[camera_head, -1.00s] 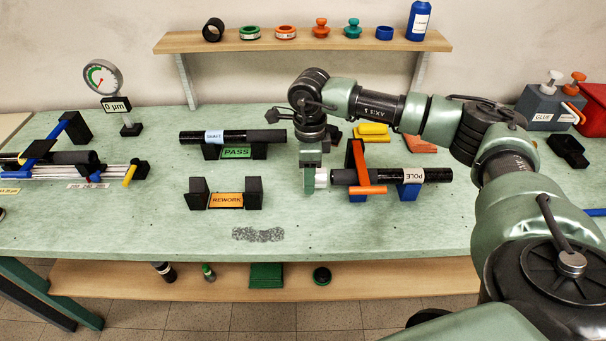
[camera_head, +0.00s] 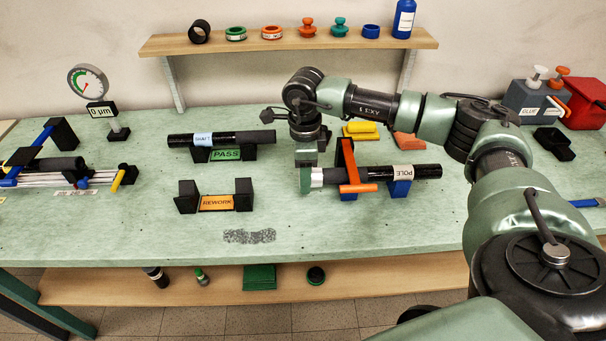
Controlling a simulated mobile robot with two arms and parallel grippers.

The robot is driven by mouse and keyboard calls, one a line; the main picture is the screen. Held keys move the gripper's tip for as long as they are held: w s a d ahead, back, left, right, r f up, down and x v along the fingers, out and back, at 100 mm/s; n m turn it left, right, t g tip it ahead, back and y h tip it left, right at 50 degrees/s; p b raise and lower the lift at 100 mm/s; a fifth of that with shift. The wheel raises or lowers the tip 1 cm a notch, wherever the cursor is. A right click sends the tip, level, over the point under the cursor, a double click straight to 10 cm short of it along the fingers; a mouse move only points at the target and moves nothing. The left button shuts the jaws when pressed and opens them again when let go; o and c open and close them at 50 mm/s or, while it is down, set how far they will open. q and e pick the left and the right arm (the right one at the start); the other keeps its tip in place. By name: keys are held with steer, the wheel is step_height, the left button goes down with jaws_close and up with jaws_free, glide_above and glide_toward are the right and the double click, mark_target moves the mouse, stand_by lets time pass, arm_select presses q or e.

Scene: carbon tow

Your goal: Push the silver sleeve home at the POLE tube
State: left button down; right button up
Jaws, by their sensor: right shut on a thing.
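The black POLE tube (camera_head: 425,171) lies level in a holder with blue supports (camera_head: 399,188) and an orange clamp (camera_head: 346,163) across it. The short silver sleeve (camera_head: 317,177) is at the tube's left end, in line with it; how far it sits on the tube I cannot tell. My right gripper (camera_head: 305,179) points down at the sleeve's left side and is shut on it. The gripper hides the sleeve's far left end. My left gripper is not in view.
Left of the POLE holder are the PASS rack (camera_head: 226,155) with the SHAFT tube (camera_head: 240,138) and the empty REWORK rack (camera_head: 216,203). A yellow block (camera_head: 361,130) and an orange block (camera_head: 408,145) lie behind.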

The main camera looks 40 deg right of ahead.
mark_target(321, 169)
steer(key=shift+s+d+b, duration=0.25)
steer(key=shift+s+d, duration=0.25)
steer(key=shift+d, duration=0.35)
steer(key=shift+s+d+b, duration=0.25)
steer(key=shift+s+d, duration=0.2)
steer(key=shift+d, duration=0.35)
stand_by(3.4)
steer(key=o, duration=1.3)
steer(key=shift+o, duration=0.6)
steer(key=shift+s+d, duration=0.15)
steer(key=shift+r, duration=0.2)
step_height(321, 169, up, 7)
steer(key=shift+r+b, duration=0.2)
steer(key=shift+b, duration=0.35)
